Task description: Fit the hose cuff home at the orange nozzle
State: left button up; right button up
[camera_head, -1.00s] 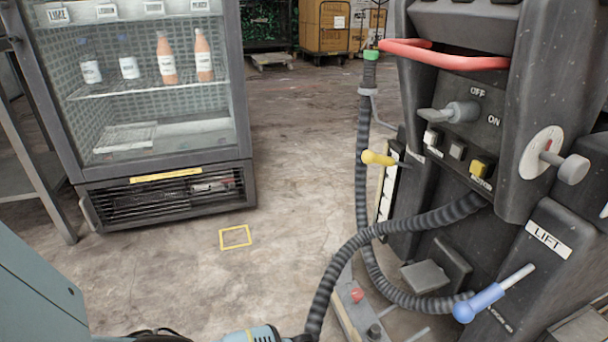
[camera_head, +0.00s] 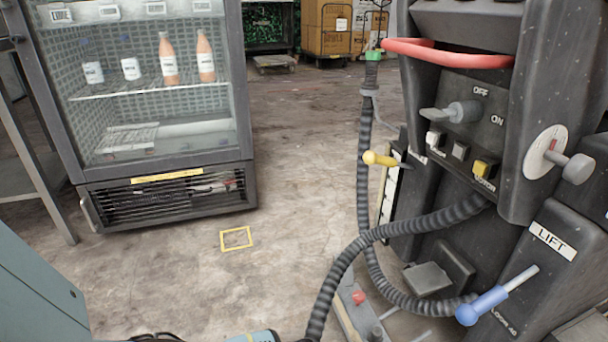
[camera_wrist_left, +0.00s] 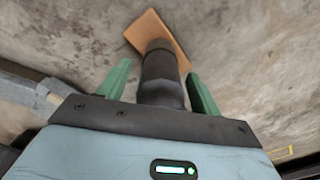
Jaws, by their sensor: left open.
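My left gripper (camera_wrist_left: 157,74) shows in the left wrist view with two green fingers apart. In the head view, only a little of my left gripper's blue body shows at the bottom edge. The dark corrugated hose (camera_head: 345,262) runs from the machine down to the bottom edge beside it. My right gripper is not in view.
The dark machine (camera_head: 480,55) stands at right, with a red handle (camera_head: 450,58), a yellow knob (camera_head: 378,159) and a blue lever (camera_head: 482,306). A glass-front cooler (camera_head: 165,110) with bottles stands at left. Concrete floor with a yellow square (camera_head: 236,239) is clear between them.

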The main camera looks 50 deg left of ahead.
pick_arm(q)
jog(key=shift+r+p, duration=0.45)
jog(key=shift+r, duration=0.15)
notch_tip(320, 180, up, 5)
jog(key=p, duration=0.3)
jog(key=shift+r, duration=0.1)
jog(key=shift+r+p, duration=0.5)
jog(key=shift+r, duration=0.2)
